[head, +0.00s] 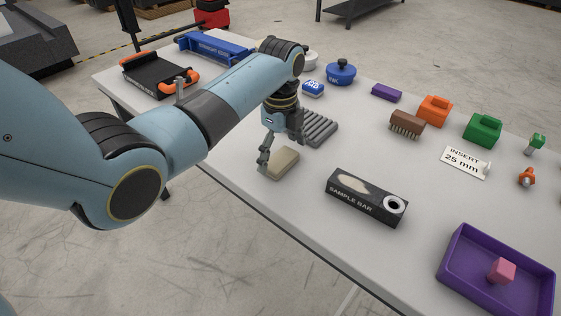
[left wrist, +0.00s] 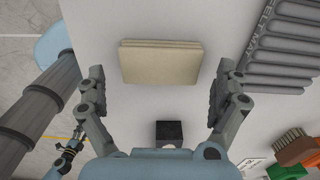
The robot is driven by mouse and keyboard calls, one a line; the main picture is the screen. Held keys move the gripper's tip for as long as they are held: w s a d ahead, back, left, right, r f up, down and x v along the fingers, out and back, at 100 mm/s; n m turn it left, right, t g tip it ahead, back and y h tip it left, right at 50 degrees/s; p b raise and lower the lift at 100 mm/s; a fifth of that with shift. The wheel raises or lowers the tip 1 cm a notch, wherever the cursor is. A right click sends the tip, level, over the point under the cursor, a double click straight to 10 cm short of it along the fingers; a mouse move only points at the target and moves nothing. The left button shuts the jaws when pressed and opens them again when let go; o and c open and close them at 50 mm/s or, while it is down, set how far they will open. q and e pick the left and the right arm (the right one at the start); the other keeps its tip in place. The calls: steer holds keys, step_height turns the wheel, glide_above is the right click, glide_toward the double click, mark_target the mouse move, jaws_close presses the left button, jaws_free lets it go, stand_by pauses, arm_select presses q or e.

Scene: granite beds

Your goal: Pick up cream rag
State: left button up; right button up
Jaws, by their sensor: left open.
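My left gripper (head: 280,151) is open just above the rag, pointing down. In the left wrist view its fingertips (left wrist: 161,80) stand apart at either side of the rag, with nothing between them gripped. My right gripper (left wrist: 70,148) seems to show small at the lower left of the left wrist view; its jaw state is unclear.
A grey ribbed block (head: 316,127) lies close behind the rag. A brown brush (head: 407,121) and coloured blocks stand farther back. Bare surface surrounds the rag.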

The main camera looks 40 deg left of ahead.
mark_target(286, 159)
arm_select(q)
step_height(286, 159, down, 2)
steer(key=shift+c, duration=0.3)
steer(key=c, duration=0.8)
steer(key=shift+o, duration=0.2)
steer(key=shift+r, duration=0.5)
steer(key=r, duration=0.2)
steer(key=d+r, duration=0.1)
steer(key=shift+w+r, duration=0.3)
steer(key=shift+r, duration=0.1)
steer(key=w+d+r, duration=0.4)
steer(key=d+r, duration=0.2)
steer(key=d, duration=0.3)
steer(key=shift+d+r, duration=0.15)
steer(key=shift+d, duration=0.2)
